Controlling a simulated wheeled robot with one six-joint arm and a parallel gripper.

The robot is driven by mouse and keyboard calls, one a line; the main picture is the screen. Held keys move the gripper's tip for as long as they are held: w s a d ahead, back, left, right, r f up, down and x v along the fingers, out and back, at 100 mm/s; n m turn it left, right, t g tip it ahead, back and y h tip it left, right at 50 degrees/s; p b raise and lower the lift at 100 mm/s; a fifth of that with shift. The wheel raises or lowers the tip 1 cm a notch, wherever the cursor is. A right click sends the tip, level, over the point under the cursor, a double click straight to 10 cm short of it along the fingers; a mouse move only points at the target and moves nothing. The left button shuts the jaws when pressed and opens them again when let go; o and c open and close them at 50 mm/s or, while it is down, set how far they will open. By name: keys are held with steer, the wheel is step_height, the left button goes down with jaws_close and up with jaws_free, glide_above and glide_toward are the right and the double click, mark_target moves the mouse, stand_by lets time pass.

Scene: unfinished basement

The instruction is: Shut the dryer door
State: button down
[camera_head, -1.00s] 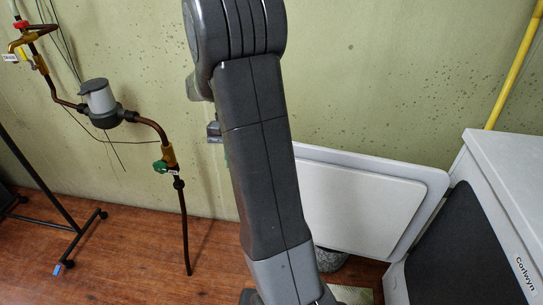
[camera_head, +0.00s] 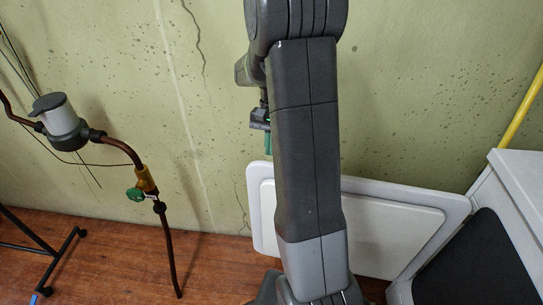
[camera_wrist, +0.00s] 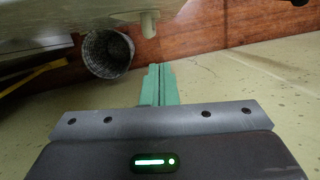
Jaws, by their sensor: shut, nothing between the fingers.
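The dryer door (camera_head: 385,232) is a white panel with a raised inner face. It stands wide open to the left of the white dryer (camera_head: 521,185), and my arm hides its middle. My gripper (camera_head: 268,148) has green fingers and is just above the door's top left corner in the head view. The fingers also show in the wrist view (camera_wrist: 158,82), pressed together with nothing between them. A pale panel, probably the door (camera_wrist: 75,16), crosses the top of the wrist view with a peg on it. I cannot tell whether the fingers touch the door.
A green stained wall (camera_head: 205,110) stands close behind the door. A pipe with a grey meter (camera_head: 62,122) and green valve is at the left, beside a black stand (camera_head: 50,262). A ribbed duct (camera_wrist: 107,53) shows in the wrist view. The wooden floor at lower left is mostly clear.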

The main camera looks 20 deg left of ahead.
mark_target(265, 180)
steer(key=shift+s+d+f+b, duration=0.1)
steer(key=shift+s+f+b, duration=0.25)
steer(key=shift+s+f, duration=0.85)
steer(key=shift+s+d+f+b, duration=0.1)
steer(key=shift+s+f+b, duration=0.2)
steer(key=shift+s+f, duration=0.85)
steer(key=shift+s+d+f+b, duration=0.1)
steer(key=shift+s+f+b, duration=0.45)
steer(key=shift+f, duration=1.1)
steer(key=shift+s, duration=0.15)
